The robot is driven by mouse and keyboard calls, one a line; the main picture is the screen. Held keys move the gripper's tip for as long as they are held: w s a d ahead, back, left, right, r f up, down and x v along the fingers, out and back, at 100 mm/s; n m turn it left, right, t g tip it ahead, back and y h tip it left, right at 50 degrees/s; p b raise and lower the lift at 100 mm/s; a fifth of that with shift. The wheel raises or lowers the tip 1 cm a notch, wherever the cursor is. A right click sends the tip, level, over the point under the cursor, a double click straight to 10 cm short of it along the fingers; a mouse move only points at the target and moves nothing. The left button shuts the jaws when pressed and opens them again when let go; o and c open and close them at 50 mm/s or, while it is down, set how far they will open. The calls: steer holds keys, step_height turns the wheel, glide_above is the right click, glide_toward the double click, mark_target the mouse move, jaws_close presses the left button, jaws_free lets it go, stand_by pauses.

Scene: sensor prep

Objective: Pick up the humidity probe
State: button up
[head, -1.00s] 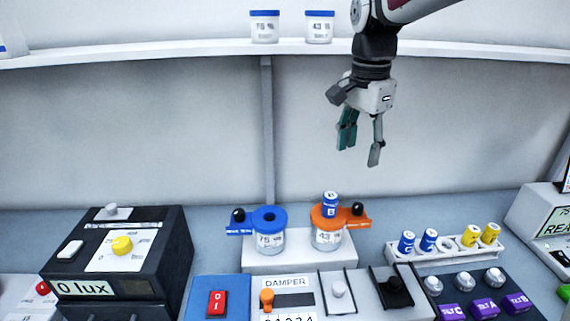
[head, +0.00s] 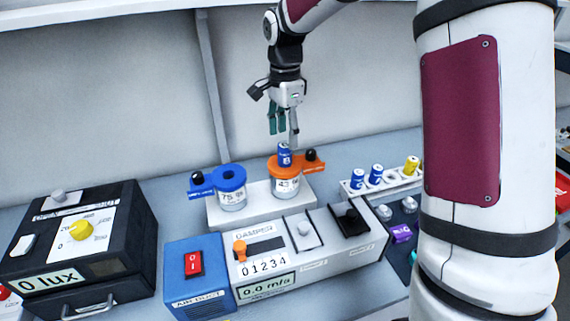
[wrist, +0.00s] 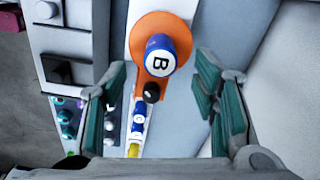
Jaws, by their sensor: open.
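A blue probe (head: 284,154) with a white band stands upright in the orange-collared jar (head: 287,178) on a white stand. In the wrist view the probe (wrist: 161,55) shows a white top marked B, ahead of the fingers and near the upper middle. My gripper (head: 284,135) hangs just above the probe, fingers down and open, with nothing between them. In the wrist view its green-padded fingers (wrist: 165,100) are wide apart. More blue probes (head: 367,175) and a yellow one (head: 411,166) stand in a white rack; which kind each is cannot be read.
A blue-collared jar (head: 231,190) stands left of the orange one. In front are the damper box (head: 320,262) and a blue box with a red switch (head: 199,280). A black lux box (head: 118,235) is at left. My own white arm link covers the right side.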

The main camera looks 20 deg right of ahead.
mark_target(286, 144)
steer(key=shift+d+f+p, duration=0.1)
steer(key=shift+f+p, duration=0.65)
steer(key=shift+f, duration=1.85)
jaws_close()
